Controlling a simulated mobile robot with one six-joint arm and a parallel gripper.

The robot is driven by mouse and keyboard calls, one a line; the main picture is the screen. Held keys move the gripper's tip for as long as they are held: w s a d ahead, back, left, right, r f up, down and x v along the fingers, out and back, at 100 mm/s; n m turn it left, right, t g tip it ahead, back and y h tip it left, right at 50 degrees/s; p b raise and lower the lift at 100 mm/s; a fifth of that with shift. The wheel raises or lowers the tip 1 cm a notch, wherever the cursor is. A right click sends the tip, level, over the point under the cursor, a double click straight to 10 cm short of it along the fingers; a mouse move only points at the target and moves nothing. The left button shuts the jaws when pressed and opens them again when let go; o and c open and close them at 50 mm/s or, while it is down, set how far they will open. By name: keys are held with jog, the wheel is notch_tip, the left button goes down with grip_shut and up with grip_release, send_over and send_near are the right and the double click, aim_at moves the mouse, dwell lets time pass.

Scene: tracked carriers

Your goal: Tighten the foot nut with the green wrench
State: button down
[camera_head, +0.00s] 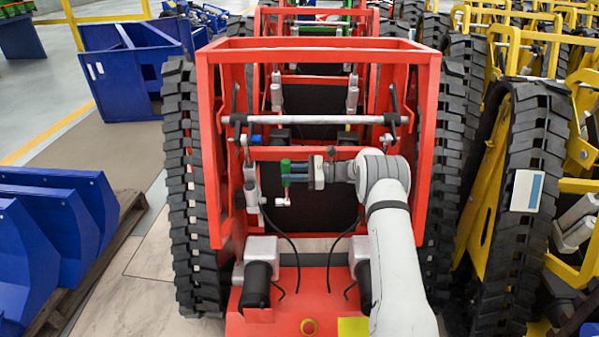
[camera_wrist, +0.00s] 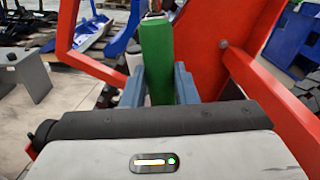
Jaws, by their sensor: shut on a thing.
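The green wrench (camera_head: 286,176) is in my gripper (camera_head: 290,171), inside the red carrier frame. Its green handle stands roughly upright in the head view, with a pale metal end (camera_head: 283,202) hanging below the jaws. In the wrist view the green handle (camera_wrist: 157,50) rises between the two blue-grey fingers of my gripper (camera_wrist: 159,86), which are shut on it. A grey linear actuator (camera_head: 251,186) stands just left of the wrench. The wrench's metal end appears close to the actuator's lower part, but contact cannot be told. I cannot make out the foot nut clearly.
The red carrier (camera_head: 428,130) surrounds my arm, with black tracks (camera_head: 188,190) on both sides. A silver crossbar (camera_head: 315,119) spans above my gripper. Black cables (camera_head: 293,255) hang below it. Yellow carriers (camera_head: 485,215) stand close at right. Blue parts (camera_head: 65,220) lie at left.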

jog(key=s+a+f+n+b, duration=0.2)
jog(key=s+f+n+b, duration=0.7)
jog(key=b, duration=0.5)
jog(key=shift+s+n, duration=1.2)
jog(key=shift+s, duration=0.1)
jog(key=shift+w+a+r, duration=0.1)
jog(key=shift+a+r, duration=0.05)
jog(key=shift+a, duration=0.8)
dwell(0.8)
jog(key=shift+a, duration=0.55)
dwell(0.7)
jog(key=shift+a, duration=0.2)
dwell(0.4)
